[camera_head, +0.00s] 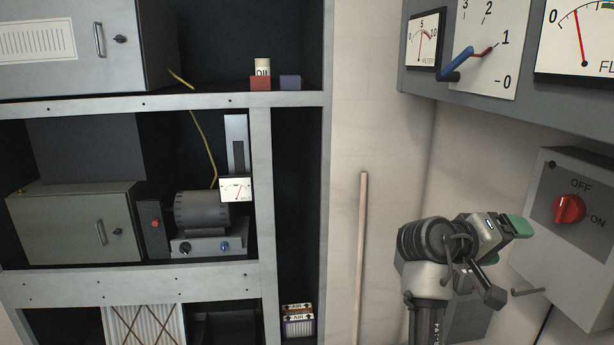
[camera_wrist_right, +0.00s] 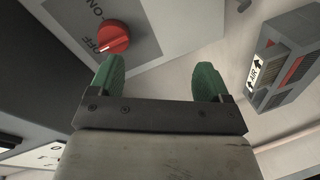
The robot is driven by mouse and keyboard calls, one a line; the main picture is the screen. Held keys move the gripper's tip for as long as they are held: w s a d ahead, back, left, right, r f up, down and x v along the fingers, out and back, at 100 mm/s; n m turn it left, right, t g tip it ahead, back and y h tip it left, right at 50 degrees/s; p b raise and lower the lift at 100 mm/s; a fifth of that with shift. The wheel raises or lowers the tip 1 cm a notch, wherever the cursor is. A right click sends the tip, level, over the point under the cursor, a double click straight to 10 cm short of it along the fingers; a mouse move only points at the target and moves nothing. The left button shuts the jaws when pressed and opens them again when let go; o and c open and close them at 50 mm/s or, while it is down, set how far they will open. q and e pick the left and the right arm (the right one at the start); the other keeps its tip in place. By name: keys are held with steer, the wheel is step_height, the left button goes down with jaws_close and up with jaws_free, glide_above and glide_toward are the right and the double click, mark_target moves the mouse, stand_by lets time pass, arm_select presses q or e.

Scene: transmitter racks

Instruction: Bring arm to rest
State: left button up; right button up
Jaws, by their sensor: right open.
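My right gripper (camera_head: 518,226) is raised at the right of the head view, to the left of a grey switch box (camera_head: 589,240). In the right wrist view its two green fingers (camera_wrist_right: 162,85) are spread apart with nothing between them. The red OFF/ON knob (camera_head: 569,209) is on the box's front face. The knob also shows in the right wrist view (camera_wrist_right: 113,37), beyond the left finger and apart from it. My left gripper is in neither view.
A rack (camera_head: 262,190) with cabinets and a motor unit stands at the left. A panel (camera_head: 480,95) with gauges and a blue-and-red lever (camera_head: 458,65) hangs above my right arm. A wooden pole (camera_head: 362,255) leans on the wall. A grey AIR-labelled unit (camera_wrist_right: 290,65) is right of my fingers.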

steer(key=s+a+f+n+t+y, duration=0.2)
steer(key=s+f+y, duration=0.25)
steer(key=f, duration=0.75)
steer(key=s+a+f+n+t+y, duration=0.1)
steer(key=s+a+f+y, duration=0.3)
steer(key=f, duration=0.8)
steer(key=s+a+f+n+g+y, duration=0.1)
steer(key=s+a+f+y, duration=0.35)
steer(key=s, duration=0.55)
steer(key=s+a+f+n+g+y, duration=0.1)
steer(key=s+a+f+y, duration=0.3)
steer(key=s, duration=0.6)
step_height(320, 180, down, 29)
steer(key=s+g+h, duration=0.1)
steer(key=s+g, duration=0.1)
steer(key=s+d+f, duration=0.2)
steer(key=s+f, duration=1.2)
steer(key=s, duration=0.2)
steer(key=shift+n+g, duration=0.3)
steer(key=shift+g, duration=0.1)
